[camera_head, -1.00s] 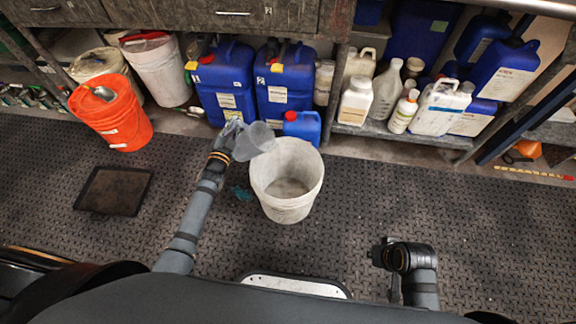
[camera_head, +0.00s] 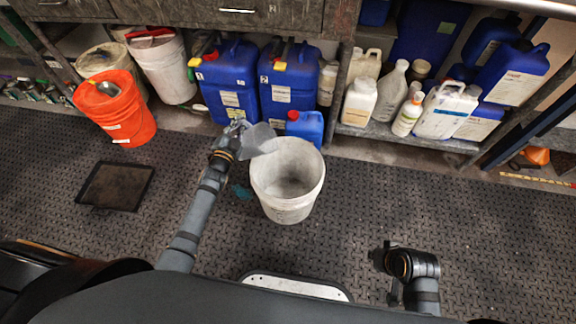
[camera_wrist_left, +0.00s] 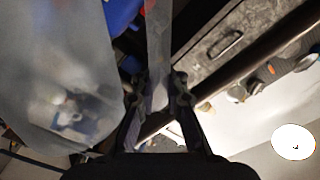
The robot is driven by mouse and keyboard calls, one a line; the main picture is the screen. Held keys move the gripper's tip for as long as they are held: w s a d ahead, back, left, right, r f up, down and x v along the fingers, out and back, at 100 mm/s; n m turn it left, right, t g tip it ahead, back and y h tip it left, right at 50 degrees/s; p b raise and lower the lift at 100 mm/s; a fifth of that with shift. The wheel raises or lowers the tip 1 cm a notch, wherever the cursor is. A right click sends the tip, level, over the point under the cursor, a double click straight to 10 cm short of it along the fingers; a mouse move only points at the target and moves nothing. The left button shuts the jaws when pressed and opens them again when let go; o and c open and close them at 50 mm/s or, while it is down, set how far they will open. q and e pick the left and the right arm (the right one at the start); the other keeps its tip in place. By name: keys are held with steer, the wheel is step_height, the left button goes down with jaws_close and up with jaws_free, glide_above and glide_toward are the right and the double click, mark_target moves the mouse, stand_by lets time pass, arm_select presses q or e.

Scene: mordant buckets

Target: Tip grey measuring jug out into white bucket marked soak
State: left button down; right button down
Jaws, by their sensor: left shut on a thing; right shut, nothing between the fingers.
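The grey measuring jug (camera_head: 262,139) is tilted, with its mouth end over the upper left rim of the white bucket (camera_head: 287,205). The bucket stands upright on the floor mat; no marking can be read on it, and no liquid can be made out inside. My left gripper (camera_head: 238,128) is shut on the jug, left of the bucket. In the left wrist view the translucent jug (camera_wrist_left: 60,75) fills the left side and its handle strip (camera_wrist_left: 159,50) runs between the fingers (camera_wrist_left: 158,90). My right gripper (camera_head: 380,256) is shut and empty, low on the right, apart from everything.
An orange bucket (camera_head: 120,112) stands at the back left, near another white bucket (camera_head: 163,72). Blue canisters (camera_head: 229,85) and a small blue jug (camera_head: 305,127) stand behind the bucket. A dark square plate (camera_head: 115,187) lies left. The mat to the right is clear.

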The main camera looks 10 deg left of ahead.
steer(key=shift+s+f, duration=0.15)
arm_select(q)
steer(key=shift+d, duration=0.15)
arm_select(e)
steer(key=shift+f, duration=0.15)
arm_select(q)
steer(key=shift+d+f+m+b, duration=0.1)
steer(key=shift+d+m+b, duration=0.1)
steer(key=shift+m+b, duration=0.2)
arm_select(e)
steer(key=shift+w+d+f+t, duration=0.1)
steer(key=shift+w+d+t, duration=0.05)
steer(key=shift+w+t, duration=0.2)
arm_select(q)
steer(key=shift+d+f, duration=0.15)
steer(key=shift+d, duration=0.05)
arm_select(e)
steer(key=shift+s+d+f, duration=0.1)
steer(key=shift+d+f, duration=0.05)
steer(key=shift+f, duration=0.2)
stand_by(0.5)
arm_select(q)
steer(key=shift+d+f+m+b, duration=0.15)
steer(key=shift+m+b, duration=0.2)
steer(key=shift+m, duration=0.05)
arm_select(e)
steer(key=shift+w, duration=0.3)
